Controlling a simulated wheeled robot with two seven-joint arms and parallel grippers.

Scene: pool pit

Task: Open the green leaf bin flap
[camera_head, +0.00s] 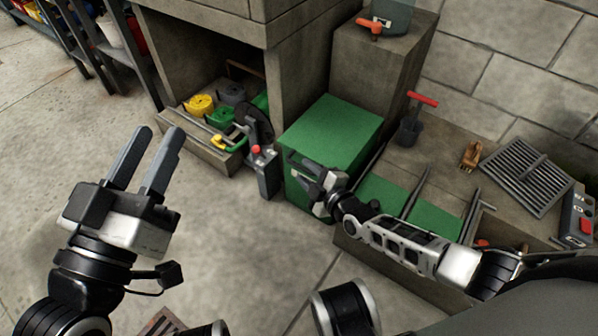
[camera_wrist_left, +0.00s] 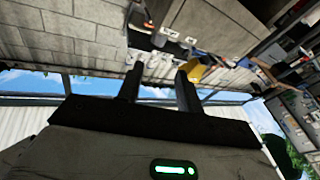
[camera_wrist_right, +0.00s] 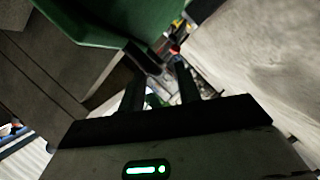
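The green leaf bin (camera_head: 335,130) is a green box on the floor near the middle of the head view. Its flap cannot be told apart from its front face, which my right arm partly covers. My right gripper (camera_head: 294,164) is at the bin's front, fingers toward the left, and looks open with nothing between the fingers. I cannot tell if it touches the bin. In the right wrist view the green bin (camera_wrist_right: 130,18) fills the top, beyond the open fingers (camera_wrist_right: 158,85). My left gripper (camera_head: 160,135) is open and empty over bare floor, far left of the bin.
A grey post with a red knob (camera_head: 264,170) stands just left of the bin. Right are a low block with green panels (camera_head: 435,222), a red-handled tool (camera_head: 412,120) and a grate (camera_head: 525,175).

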